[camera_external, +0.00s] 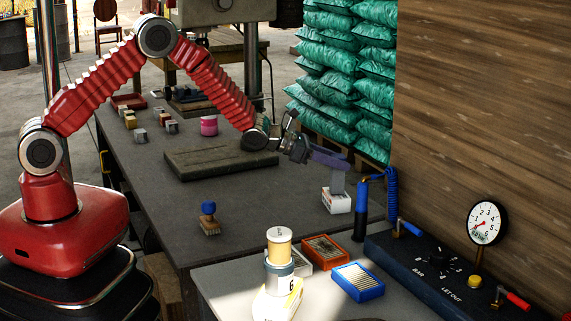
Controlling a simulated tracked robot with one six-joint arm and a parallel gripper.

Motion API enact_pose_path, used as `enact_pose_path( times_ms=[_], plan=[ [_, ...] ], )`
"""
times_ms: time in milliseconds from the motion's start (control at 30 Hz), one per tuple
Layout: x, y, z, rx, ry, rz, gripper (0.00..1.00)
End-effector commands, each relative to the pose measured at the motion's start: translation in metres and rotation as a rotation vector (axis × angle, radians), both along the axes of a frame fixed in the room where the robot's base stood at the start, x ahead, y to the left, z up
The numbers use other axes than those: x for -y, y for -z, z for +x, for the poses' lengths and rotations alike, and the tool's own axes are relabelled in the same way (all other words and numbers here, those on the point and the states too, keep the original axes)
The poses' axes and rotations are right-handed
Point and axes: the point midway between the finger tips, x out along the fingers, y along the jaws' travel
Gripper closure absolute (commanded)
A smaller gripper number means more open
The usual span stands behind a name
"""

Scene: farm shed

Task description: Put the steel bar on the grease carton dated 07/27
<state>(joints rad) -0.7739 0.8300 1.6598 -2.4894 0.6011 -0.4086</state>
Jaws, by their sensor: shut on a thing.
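My gripper (332,160) is over the right side of the dark workbench, shut on a grey steel bar (338,182). The bar hangs below the fingers, roughly upright. Its lower end is at the top of a small white carton (337,203) with a red marking. I cannot tell whether the bar touches the carton or is just above it. The carton's date is too small to read. The fingers hide the bar's upper end.
A dark slab (215,158) lies mid-bench, with a pink tin (209,126) behind it. A blue upright cylinder (361,208) with a coiled hose stands right of the carton. A blue-knobbed brush (209,222) sits in front. The bench between brush and carton is clear.

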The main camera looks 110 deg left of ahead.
Motion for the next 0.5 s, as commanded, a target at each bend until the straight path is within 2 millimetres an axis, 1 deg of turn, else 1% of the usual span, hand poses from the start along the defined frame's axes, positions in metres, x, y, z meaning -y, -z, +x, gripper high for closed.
enact_pose_path(
  times_ms=[233,267,500],
  plan=[
    [-0.0002,0.0011,0.0002,0.001,0.0,0.0,0.98],
    [0.0001,0.0018,0.0,0.0,0.0,0.0,0.67],
    [0.0,0.0016,0.0,0.0,0.0,0.0,0.5]
  ],
)
